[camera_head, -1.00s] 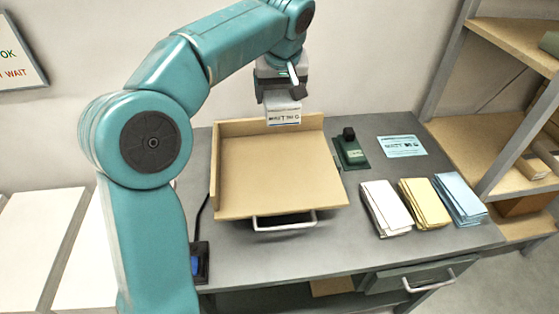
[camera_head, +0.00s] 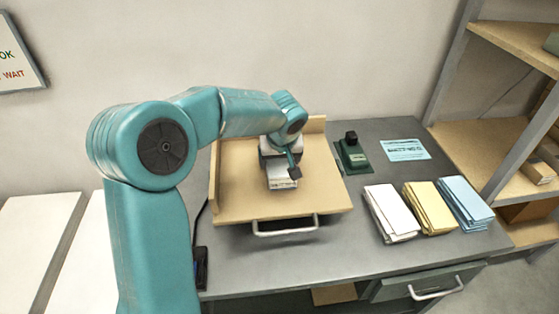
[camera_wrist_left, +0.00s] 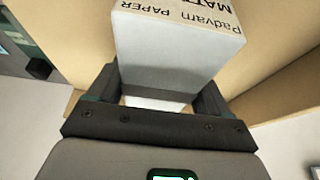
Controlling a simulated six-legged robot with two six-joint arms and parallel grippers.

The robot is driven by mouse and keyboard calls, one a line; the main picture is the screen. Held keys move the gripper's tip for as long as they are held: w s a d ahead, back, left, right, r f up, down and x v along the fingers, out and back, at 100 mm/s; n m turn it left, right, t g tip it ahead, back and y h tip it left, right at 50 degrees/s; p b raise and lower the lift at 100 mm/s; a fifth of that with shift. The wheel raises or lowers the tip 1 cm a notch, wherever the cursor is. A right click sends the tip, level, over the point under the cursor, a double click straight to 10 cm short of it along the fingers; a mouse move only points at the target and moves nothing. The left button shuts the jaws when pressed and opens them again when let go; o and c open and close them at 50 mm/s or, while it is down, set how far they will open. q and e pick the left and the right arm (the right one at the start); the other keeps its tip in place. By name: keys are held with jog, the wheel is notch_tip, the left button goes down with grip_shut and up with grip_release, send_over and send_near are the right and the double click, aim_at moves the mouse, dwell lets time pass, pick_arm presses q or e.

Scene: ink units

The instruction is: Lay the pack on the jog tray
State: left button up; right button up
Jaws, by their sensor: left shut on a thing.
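The pack (camera_head: 283,181) is a small white block with dark print on its side. It also shows in the left wrist view (camera_wrist_left: 175,55), with its printed face at the top. My left gripper (camera_head: 281,166) is shut on the pack, with a finger on either side of it. The jog tray (camera_head: 235,192) is a tan wooden board with raised walls at its left and back and a metal handle in front. The gripper holds the pack over the tray's middle. I cannot tell whether the pack touches the board. My right gripper is not in view.
A dark green stapler-like device (camera_head: 353,155) and a light blue card (camera_head: 407,150) lie right of the tray. White (camera_head: 391,212), yellow (camera_head: 428,206) and blue (camera_head: 461,203) paper stacks stand along the bench's right. Shelves rise at the far right.

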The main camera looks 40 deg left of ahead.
pick_arm(q)
jog(key=shift+w+f, duration=0.1)
jog(key=shift+f, duration=0.2)
jog(key=shift+r, duration=0.1)
jog(key=shift+f, duration=0.2)
jog(key=o, duration=1.3)
jog(key=shift+r, duration=0.1)
